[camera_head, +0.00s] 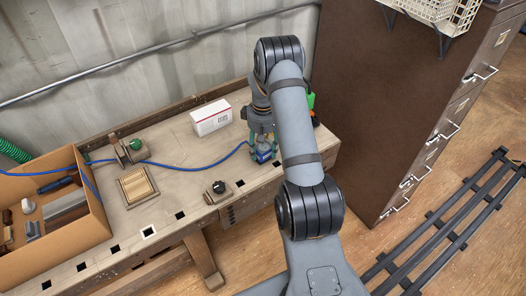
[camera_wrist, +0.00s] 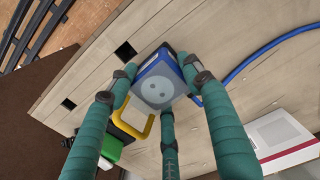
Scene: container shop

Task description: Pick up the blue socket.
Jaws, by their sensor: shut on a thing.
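The blue socket (camera_wrist: 159,82) has a grey round face with two holes and blue edges. In the wrist view it sits between the teal-wrapped fingers of my gripper (camera_wrist: 161,88), its face toward the camera. In the head view the socket (camera_head: 263,154) is at the workbench, under my gripper (camera_head: 262,145). The fingers are shut on it from several sides. A blue cable (camera_head: 200,165) runs left from the socket across the bench. I cannot tell whether the socket touches the bench top.
A white box (camera_head: 211,118) stands behind and left. A wooden block (camera_head: 136,186) and a small black-knobbed item (camera_head: 217,189) lie on the bench (camera_head: 180,150). A cardboard box (camera_head: 84,233) of tools is far left. A brown cabinet (camera_head: 385,90) stands right.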

